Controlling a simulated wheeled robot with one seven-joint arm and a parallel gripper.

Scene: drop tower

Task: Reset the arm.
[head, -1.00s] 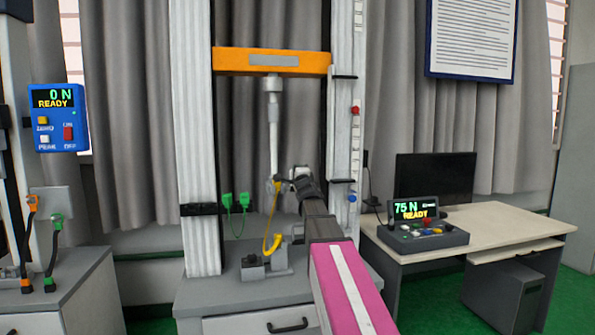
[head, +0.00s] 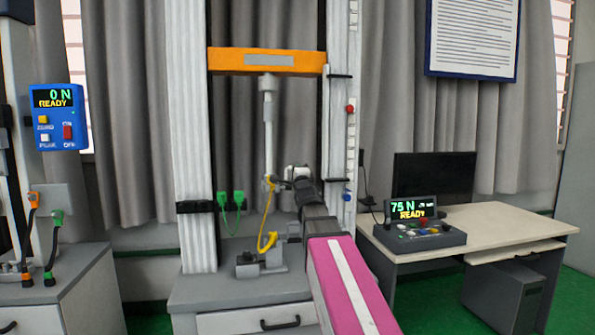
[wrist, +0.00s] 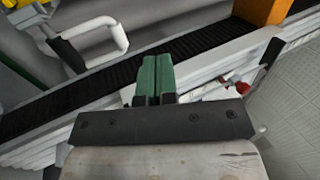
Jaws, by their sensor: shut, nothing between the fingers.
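My arm reaches up from the bottom of the head view, with its pink link in front and its dark wrist beside the test tower (head: 197,150). My gripper (wrist: 157,72) shows in the wrist view with its green fingers together and nothing between them. In the head view the fingers are too small and hidden to make out. The tower's orange crosshead (head: 225,61) is up high, and it also shows in the wrist view (wrist: 262,10). A pale rod (head: 268,130) hangs below it.
A blue box (head: 58,118) at left reads 0 N, READY. A console (head: 419,236) on the right desk (head: 515,224) reads 75 N, READY. A dark monitor (head: 434,180) stands behind it. The tower column with red and blue knobs is close to my wrist. Green floor shows at right.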

